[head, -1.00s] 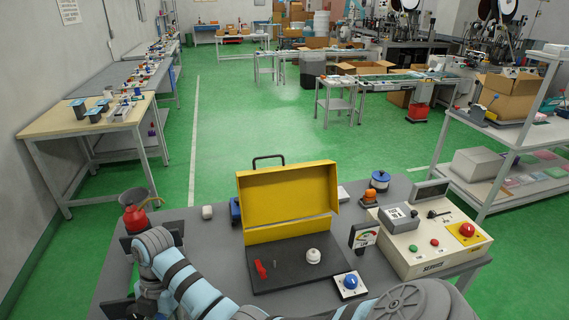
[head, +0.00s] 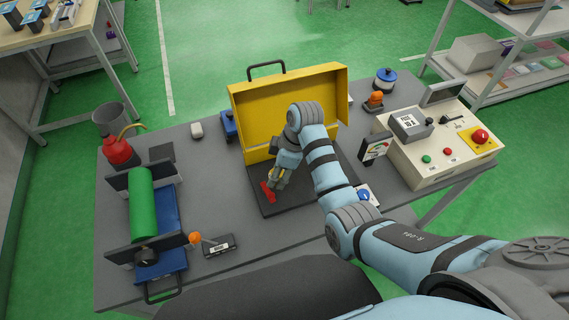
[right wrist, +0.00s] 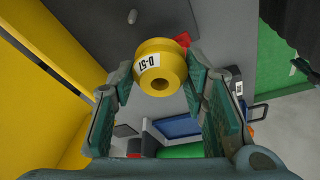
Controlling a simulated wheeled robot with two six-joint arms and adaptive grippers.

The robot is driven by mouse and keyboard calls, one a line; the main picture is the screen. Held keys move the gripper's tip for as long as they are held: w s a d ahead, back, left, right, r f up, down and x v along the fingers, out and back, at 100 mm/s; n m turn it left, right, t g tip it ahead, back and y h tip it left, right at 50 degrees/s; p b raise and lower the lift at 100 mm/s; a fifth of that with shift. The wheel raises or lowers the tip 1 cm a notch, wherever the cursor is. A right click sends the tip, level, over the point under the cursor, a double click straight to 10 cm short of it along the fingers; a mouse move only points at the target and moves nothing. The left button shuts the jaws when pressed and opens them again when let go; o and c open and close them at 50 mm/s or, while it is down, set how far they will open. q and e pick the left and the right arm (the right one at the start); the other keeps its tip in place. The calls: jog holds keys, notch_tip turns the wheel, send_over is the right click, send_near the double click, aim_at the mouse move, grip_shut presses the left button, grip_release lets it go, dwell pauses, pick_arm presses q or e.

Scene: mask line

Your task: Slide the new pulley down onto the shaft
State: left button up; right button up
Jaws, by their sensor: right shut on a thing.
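The new pulley, yellow with a white label, shows in the right wrist view (right wrist: 167,75) between the two fingers, its bore facing the camera. My right gripper (right wrist: 160,80) is shut on it. In the head view the right gripper (head: 275,181) hangs over the left part of the dark base plate (head: 262,208) of the yellow open cover (head: 262,108), beside a red handle (head: 267,192). I cannot tell the pulley's height above the base.
A green roller (head: 142,203) in a blue-based stand is at left, near a red can (head: 118,152).

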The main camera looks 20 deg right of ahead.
jog(key=w+f+m+h, duration=0.1)
jog(key=m, duration=0.4)
jog(key=w+d+f+m+t+h, duration=0.1)
jog(key=m, duration=0.3)
jog(key=w+f+m+t+h, duration=0.1)
jog(key=m, duration=0.4)
jog(key=shift+d+f+m, duration=0.2)
jog(key=shift+d+m, duration=0.1)
jog(key=shift+d, duration=0.1)
jog(key=shift+w+f+m, duration=0.15)
jog(key=shift+f+m, duration=0.1)
jog(key=shift+m, duration=0.05)
jog(key=shift+f+b, duration=0.3)
jog(key=shift+f, duration=0.05)
notch_tip(320, 180, down, 4)
jog(key=b, duration=0.4)
jog(key=shift+f+b, duration=0.1)
jog(key=shift+b, duration=0.3)
jog(key=shift+f+b, duration=0.45)
jog(key=shift+b, duration=0.05)
jog(key=shift+r, duration=0.2)
